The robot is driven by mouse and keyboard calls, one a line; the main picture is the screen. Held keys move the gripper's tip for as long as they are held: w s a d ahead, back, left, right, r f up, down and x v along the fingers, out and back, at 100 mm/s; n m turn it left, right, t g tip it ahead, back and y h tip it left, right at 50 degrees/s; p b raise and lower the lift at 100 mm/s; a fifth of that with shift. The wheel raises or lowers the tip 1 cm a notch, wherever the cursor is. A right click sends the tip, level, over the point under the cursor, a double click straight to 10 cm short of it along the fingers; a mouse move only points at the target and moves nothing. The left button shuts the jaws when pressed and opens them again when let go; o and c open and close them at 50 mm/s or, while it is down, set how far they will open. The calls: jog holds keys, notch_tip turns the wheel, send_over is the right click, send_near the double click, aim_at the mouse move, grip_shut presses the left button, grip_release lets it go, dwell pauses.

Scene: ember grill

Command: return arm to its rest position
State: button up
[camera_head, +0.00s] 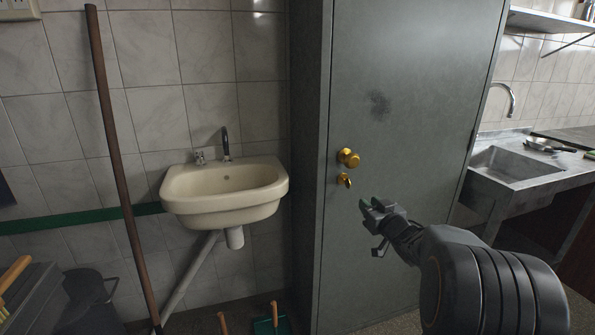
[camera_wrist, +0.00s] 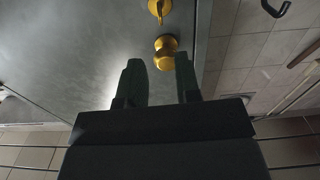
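My gripper (camera_head: 374,214) is in front of the grey metal cabinet door (camera_head: 405,130), a little below and to the right of the brass knob (camera_head: 348,158) and the brass lock or key (camera_head: 344,180). In the wrist view the two dark fingers of my gripper (camera_wrist: 160,82) stand apart with nothing visible between them. The brass knob shows just beyond the fingertips in the wrist view (camera_wrist: 166,46), with a second brass piece (camera_wrist: 158,9) at the top edge. The door looks shut. I cannot tell the exact gap between fingers and knob.
A cream washbasin (camera_head: 226,192) hangs on the tiled wall left of the cabinet. A long wooden pole (camera_head: 116,160) leans there, near a dark bucket (camera_head: 90,300). A metal sink counter (camera_head: 512,172) stands to the right. Wooden-handled tools (camera_head: 270,325) are on the floor below the basin.

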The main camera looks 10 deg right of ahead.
jog(key=s+d+f+m+g+h, duration=0.35)
jog(key=d+f+g+h, duration=0.2)
jog(key=f, duration=0.25)
jog(key=s+a+g+p, duration=0.4)
jog(key=s+g, duration=0.1)
jog(key=s, duration=0.3)
jog(key=s+a+r+n+g+y+p, duration=0.2)
jog(key=s+a+r+g+y+p, duration=0.1)
jog(key=s+a+r+p, duration=0.9)
jog(key=s+a+r+g, duration=0.1)
jog(key=s+a+r, duration=0.2)
jog(key=a, duration=0.3)
jog(key=shift+y, duration=0.35)
jog(key=shift+o, duration=0.2)
jog(key=shift+s+d, duration=0.1)
